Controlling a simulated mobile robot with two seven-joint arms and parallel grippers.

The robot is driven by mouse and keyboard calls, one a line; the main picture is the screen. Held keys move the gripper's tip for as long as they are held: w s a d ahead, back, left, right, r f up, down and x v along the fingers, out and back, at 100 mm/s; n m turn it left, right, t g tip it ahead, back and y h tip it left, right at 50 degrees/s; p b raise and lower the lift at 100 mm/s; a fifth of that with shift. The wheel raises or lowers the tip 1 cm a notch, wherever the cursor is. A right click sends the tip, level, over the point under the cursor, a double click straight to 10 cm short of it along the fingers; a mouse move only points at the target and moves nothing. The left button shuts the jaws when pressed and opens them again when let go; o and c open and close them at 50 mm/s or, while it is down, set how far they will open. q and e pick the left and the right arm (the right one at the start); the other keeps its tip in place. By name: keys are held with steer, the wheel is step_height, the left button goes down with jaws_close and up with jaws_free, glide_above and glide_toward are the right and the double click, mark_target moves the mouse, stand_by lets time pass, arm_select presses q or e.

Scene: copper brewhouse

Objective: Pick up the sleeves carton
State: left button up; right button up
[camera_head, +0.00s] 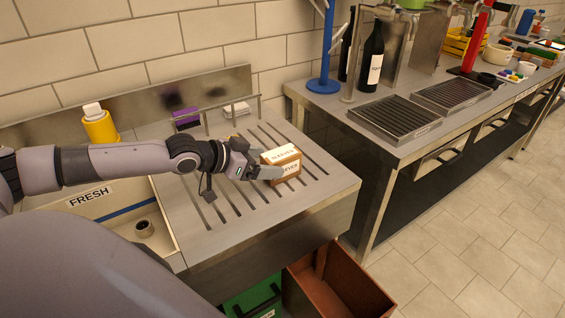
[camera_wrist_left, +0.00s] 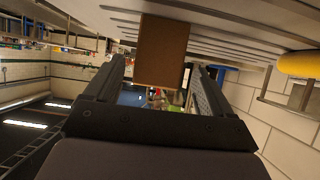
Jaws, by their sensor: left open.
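The sleeves carton (camera_head: 285,157) is a small brown box with a white lettered top and front label. It sits on the slotted metal drainboard (camera_head: 215,225) beside the sink. My left gripper (camera_head: 264,163) is open at the carton's left side, with one finger overlapping its front in the head view. In the left wrist view the carton's plain brown side (camera_wrist_left: 161,50) shows between the two spread fingers of the left gripper (camera_wrist_left: 160,72). Whether either finger touches it I cannot tell. My right gripper is not in view.
A purple box (camera_head: 184,118) and a small white stack (camera_head: 237,109) stand behind a low rail. A yellow bottle (camera_head: 99,125) stands behind the sink marked FRESH. A brown open bin (camera_head: 335,285) is below the front edge. A dark bottle (camera_head: 371,58) stands on the right counter.

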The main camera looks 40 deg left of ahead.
mark_target(281, 162)
arm_select(q)
steer(key=shift+r+x, duration=0.2)
steer(key=shift+x, duration=2.5)
steer(key=shift+d, duration=0.1)
steer(key=c, duration=1.1)
